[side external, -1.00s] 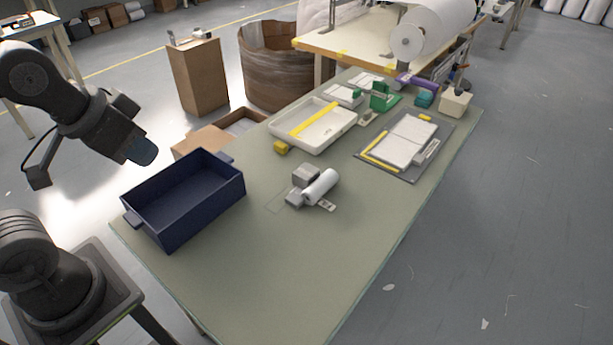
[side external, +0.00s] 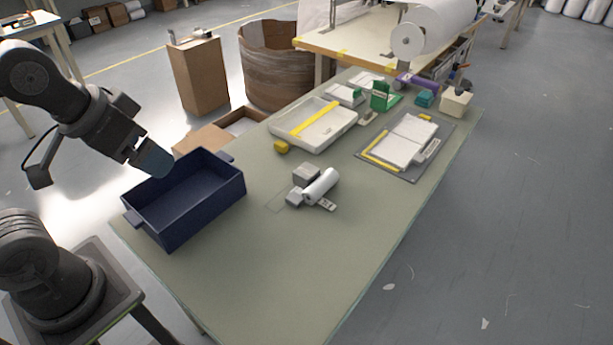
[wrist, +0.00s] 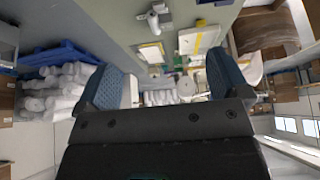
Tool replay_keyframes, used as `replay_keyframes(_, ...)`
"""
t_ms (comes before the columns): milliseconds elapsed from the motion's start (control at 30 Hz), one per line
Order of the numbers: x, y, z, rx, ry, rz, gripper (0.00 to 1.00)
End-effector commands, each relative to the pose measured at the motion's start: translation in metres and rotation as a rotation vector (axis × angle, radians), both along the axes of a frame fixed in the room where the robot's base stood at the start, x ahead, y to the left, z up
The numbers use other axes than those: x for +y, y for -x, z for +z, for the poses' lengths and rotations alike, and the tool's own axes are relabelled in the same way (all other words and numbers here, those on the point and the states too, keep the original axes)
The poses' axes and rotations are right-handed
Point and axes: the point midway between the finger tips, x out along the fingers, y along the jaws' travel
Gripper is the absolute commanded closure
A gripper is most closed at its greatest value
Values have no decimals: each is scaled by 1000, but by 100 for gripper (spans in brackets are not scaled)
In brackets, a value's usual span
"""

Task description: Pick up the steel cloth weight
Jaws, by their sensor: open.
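A small grey metal-looking block (side external: 305,173), which looks like the steel cloth weight, is on the green table, close against a white roll (side external: 322,185). A smaller grey piece is just below it, and I cannot fully separate the parts. In the wrist view the white roll (wrist: 153,20) shows small near the top; the weight is too small to make out there. My gripper (side external: 154,160) is in the air above the far left edge of the navy bin, well left of the block. In the wrist view its two blue fingers (wrist: 165,75) are wide apart with nothing between them.
The navy open bin (side external: 240,190) stands at the table's left, between my gripper and the block. A white tray (side external: 345,128) with a yellow strip, a yellow block (side external: 281,147) and a grey board (side external: 411,177) lie farther back. The table's front is clear.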

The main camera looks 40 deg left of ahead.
Motion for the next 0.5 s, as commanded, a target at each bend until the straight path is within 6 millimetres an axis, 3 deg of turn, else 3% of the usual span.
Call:
replay_keyframes(167, 0, -3, 2, 4, 6, 11, 6)
replay_keyframes(267, 0, -17, 10, 24, 30, 59, 6)
replay_keyframes(367, 0, -44, 21, 59, 75, 150, 6)
replay_keyframes(500, 0, -96, 32, 118, 149, 324, 6)
